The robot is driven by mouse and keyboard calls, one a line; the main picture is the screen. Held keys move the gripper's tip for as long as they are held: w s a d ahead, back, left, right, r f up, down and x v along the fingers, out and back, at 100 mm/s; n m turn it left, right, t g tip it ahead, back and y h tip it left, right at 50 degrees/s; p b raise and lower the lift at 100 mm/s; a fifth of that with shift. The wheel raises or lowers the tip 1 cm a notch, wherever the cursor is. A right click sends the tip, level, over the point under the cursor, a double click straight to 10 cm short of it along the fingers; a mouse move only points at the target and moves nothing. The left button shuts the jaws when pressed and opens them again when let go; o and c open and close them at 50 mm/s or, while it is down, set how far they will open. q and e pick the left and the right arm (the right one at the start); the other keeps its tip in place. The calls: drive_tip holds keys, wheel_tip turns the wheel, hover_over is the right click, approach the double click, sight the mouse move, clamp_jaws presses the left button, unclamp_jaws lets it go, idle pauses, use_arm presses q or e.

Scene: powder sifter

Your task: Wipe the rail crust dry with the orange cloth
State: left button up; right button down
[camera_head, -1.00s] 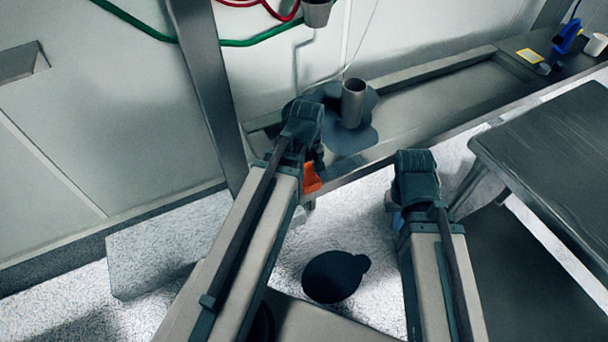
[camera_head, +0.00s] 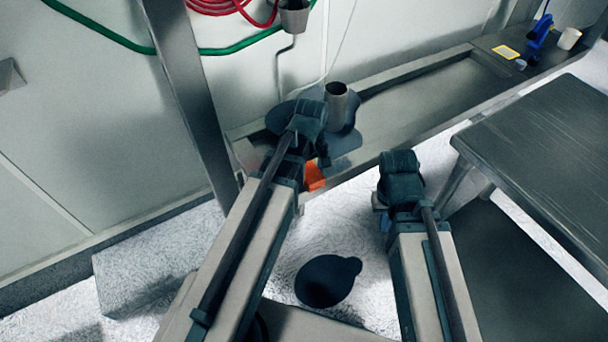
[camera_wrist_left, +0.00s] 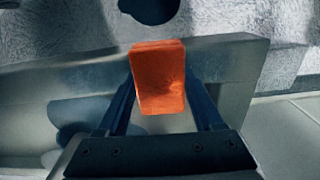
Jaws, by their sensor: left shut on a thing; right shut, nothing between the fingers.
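The orange cloth (camera_wrist_left: 158,75) is a folded block between the fingers of my left gripper (camera_wrist_left: 160,90) in the left wrist view. It also shows in the head view (camera_head: 315,176) below my left wrist, at the front rail (camera_head: 352,160) of the metal trough. My left gripper is shut on it. In the wrist view the cloth overlaps the trough's edge; I cannot tell whether it touches. I cannot make out the crust on the rail. My right gripper (camera_head: 381,205), mostly hidden by its wrist, is shut and empty, in front of the trough.
A grey metal cup (camera_head: 337,103) stands in a dark puddle (camera_head: 345,143) in the trough, close to my left wrist. A metal table (camera_head: 545,150) is at right. A blue tool (camera_head: 540,32) and white cup (camera_head: 569,39) are at the trough's far end.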

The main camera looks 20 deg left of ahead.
sight(349, 161)
use_arm(q)
drive_tip(key=shift+w+d, duration=0.3)
drive_tip(key=shift+w+d, duration=1.1)
drive_tip(key=shift+w, duration=0.15)
drive_tip(key=shift+w+d, duration=1.1)
drive_tip(key=shift+w, duration=0.2)
drive_tip(key=shift+w+d, duration=0.1)
drive_tip(key=shift+w+d, duration=0.95)
drive_tip(key=shift+w, duration=0.15)
drive_tip(key=shift+w+d, duration=1.1)
drive_tip(key=shift+w, duration=0.15)
